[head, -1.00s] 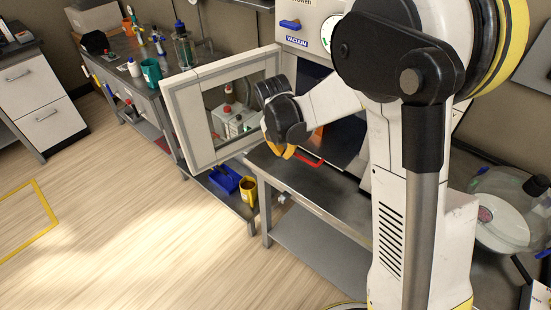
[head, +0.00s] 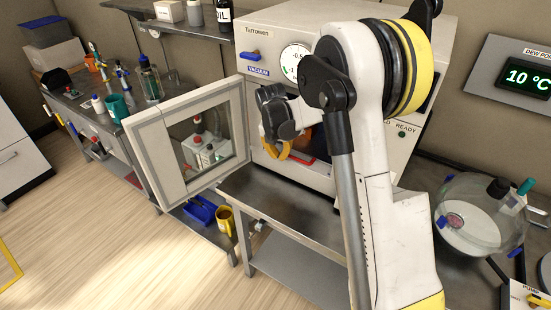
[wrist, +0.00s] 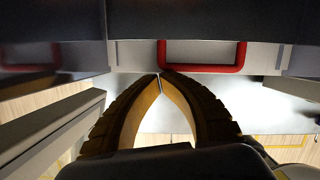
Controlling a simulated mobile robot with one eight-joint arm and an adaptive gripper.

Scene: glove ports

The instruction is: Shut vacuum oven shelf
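The vacuum oven (head: 425,50) stands on a metal bench with its windowed door (head: 150,150) swung open to the left. The shelf's red handle (head: 303,159) shows low in the oven opening, partly behind my gripper. In the wrist view the handle (wrist: 203,70) juts from the grey shelf front (wrist: 135,55). My gripper (head: 275,152) is in front of the opening, beside the door's hinge side. Its orange fingers (wrist: 160,80) meet at the tips and hold nothing. The tips are at the handle's left end; I cannot tell if they touch it. My arm hides the opening's right part.
The bench top (head: 275,200) before the oven is bare. A glass vacuum desiccator (head: 480,215) stands at right. A yellow mug (head: 224,220) and blue bin (head: 200,210) sit low under the door. Bottles and a teal cup (head: 117,107) stand on the left bench.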

